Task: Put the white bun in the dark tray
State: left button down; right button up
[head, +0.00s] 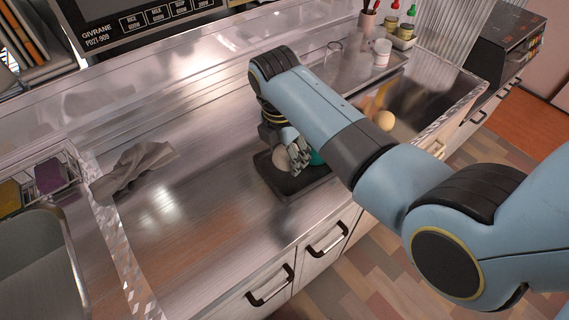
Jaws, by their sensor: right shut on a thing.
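The dark tray (308,182) lies flat on the steel counter near its front edge. My right gripper (291,158) is over the tray, pointing down, and is shut on a pale rounded thing that looks like the white bun (281,160). The bun is at the tray's left part, partly hidden by the fingers. I cannot tell whether it touches the tray floor. A teal thing (316,158) shows just right of the fingers, at the tray, mostly hidden by my right arm. My left gripper is not in view.
A crumpled grey cloth (137,165) lies on the left of the counter, near a wire rack with sponges (50,176). A sink (420,103) with a yellowish round thing (385,120) is at the right. A white jar (381,53) and bottles stand behind. The middle counter is clear.

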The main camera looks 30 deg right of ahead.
aim_at(284, 173)
jog(key=shift+w+a+f, duration=0.1)
jog(key=shift+w+f, duration=0.15)
jog(key=shift+w, duration=0.1)
jog(key=shift+f, duration=2)
jog(key=shift+f+b, duration=0.1)
jog(key=shift+b, duration=0.2)
jog(key=o, duration=1.2)
jog(key=r, duration=0.4)
jog(key=a+r+p, duration=0.1)
jog(key=r, duration=0.7)
jog(key=shift+s+a+r+p, duration=0.1)
jog(key=shift+s+a+p, duration=0.05)
jog(key=shift+a+p, duration=0.15)
jog(key=shift+d, duration=0.1)
